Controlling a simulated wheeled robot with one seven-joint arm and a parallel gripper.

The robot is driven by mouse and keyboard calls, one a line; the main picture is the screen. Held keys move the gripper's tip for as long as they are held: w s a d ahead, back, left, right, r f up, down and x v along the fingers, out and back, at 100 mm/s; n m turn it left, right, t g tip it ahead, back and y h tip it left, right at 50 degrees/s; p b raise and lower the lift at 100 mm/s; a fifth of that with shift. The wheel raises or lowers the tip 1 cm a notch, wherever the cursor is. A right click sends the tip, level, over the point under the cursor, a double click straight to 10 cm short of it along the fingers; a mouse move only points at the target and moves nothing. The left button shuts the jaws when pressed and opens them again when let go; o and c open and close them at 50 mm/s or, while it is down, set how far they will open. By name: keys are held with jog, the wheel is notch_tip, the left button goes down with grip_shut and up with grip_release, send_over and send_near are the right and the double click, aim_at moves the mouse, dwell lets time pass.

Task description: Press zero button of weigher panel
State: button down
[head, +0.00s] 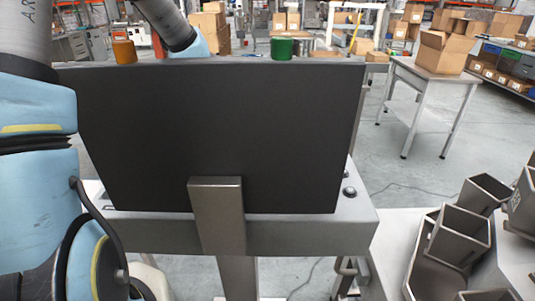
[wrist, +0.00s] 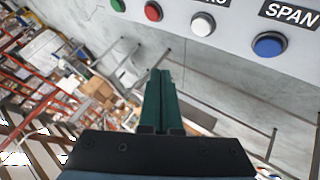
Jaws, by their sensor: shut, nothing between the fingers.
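The weigher panel (wrist: 228,58) is a light grey face along the top of the wrist view. It carries a green button (wrist: 118,5), a red button (wrist: 153,11), a white button (wrist: 202,24) and a blue button (wrist: 269,44). The label by the white button is cut off and seems to end in "RO", and the blue one is marked "SPAN". My gripper (wrist: 161,76) has dark green fingers pressed together, empty, apart from the buttons in the picture. In the head view my gripper and the button face are hidden.
A large dark screen back (head: 220,135) on a grey post blocks the head view. An orange cylinder (head: 124,52) and a green cylinder (head: 281,48) show at its top edge. Metal bins (head: 462,235) stand at right. A table (head: 440,76) with cardboard boxes stands behind, with open floor around.

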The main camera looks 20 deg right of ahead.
notch_tip(320, 180, down, 8)
jog(key=shift+f+b, duration=0.1)
jog(key=shift+b, duration=0.9)
dwell(1.5)
jog(key=shift+f, duration=0.35)
jog(key=shift+f, duration=0.45)
dwell(0.7)
jog(key=shift+r, duration=0.15)
jog(key=shift+r+p, duration=0.75)
jog(key=shift+p, duration=0.1)
jog(key=shift+r, duration=2.5)
